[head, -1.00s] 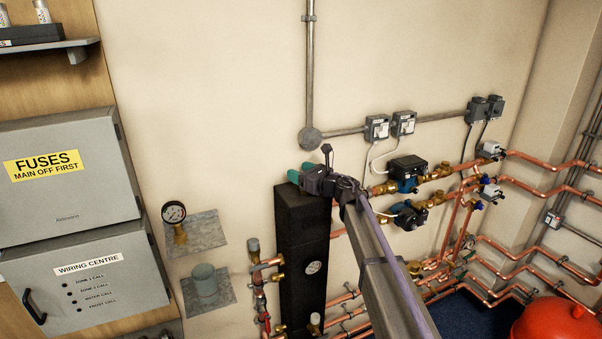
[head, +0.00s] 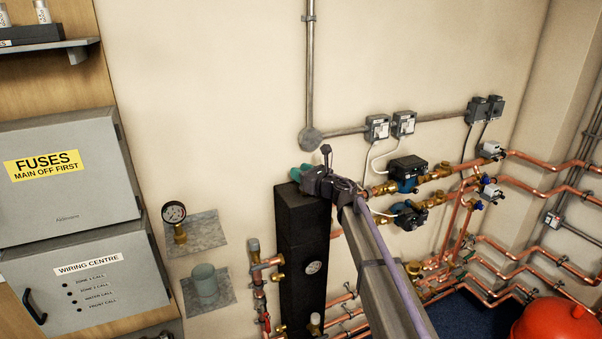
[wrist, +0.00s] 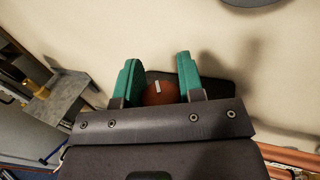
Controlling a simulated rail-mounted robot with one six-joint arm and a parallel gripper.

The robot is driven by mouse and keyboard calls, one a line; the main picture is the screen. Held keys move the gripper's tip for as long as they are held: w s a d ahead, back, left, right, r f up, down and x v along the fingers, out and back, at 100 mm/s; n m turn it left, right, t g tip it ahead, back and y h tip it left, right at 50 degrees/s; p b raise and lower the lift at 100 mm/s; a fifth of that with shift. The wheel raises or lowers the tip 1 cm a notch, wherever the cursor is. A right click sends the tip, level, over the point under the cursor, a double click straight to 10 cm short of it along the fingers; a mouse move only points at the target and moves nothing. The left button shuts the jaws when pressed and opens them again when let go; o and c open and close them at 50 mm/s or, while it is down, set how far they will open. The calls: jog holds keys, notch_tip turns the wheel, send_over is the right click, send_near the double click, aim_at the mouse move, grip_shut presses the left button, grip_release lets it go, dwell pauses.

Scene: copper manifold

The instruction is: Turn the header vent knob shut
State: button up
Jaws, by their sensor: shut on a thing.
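The header vent knob (wrist: 161,96) is a round reddish-brown knob with a white mark on top. It shows in the wrist view between the two green fingers of my gripper (wrist: 156,80). The gripper is shut on it, one finger on each side; the gripper body hides the knob's near part. In the head view my gripper (head: 301,171) is at the top of the tall black header (head: 301,235), and the knob is hidden there.
A pressure gauge (head: 174,213) and a grey-green cup (head: 204,280) sit on metal brackets left of the header. Pumps (head: 407,172), valves and copper pipes crowd the right. A red vessel (head: 555,322) stands lower right. The wall above is mostly bare.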

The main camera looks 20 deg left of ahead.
jog(key=m+t+h, duration=0.2)
jog(key=t, duration=0.1)
jog(key=shift+m+t, duration=0.4)
jog(key=shift+w+d+m+t+h, duration=0.15)
jog(key=shift+m+t+h, duration=0.75)
jog(key=shift+h, duration=0.25)
jog(key=shift+w+d+m+t+h, duration=0.1)
jog(key=shift+w+m+t+h, duration=0.05)
jog(key=shift+m+t+h, duration=0.9)
jog(key=shift+h, duration=0.4)
jog(key=o, duration=0.9)
jog(key=v, duration=1)
jog(key=shift+s+d, duration=0.25)
jog(key=shift+s, duration=0.05)
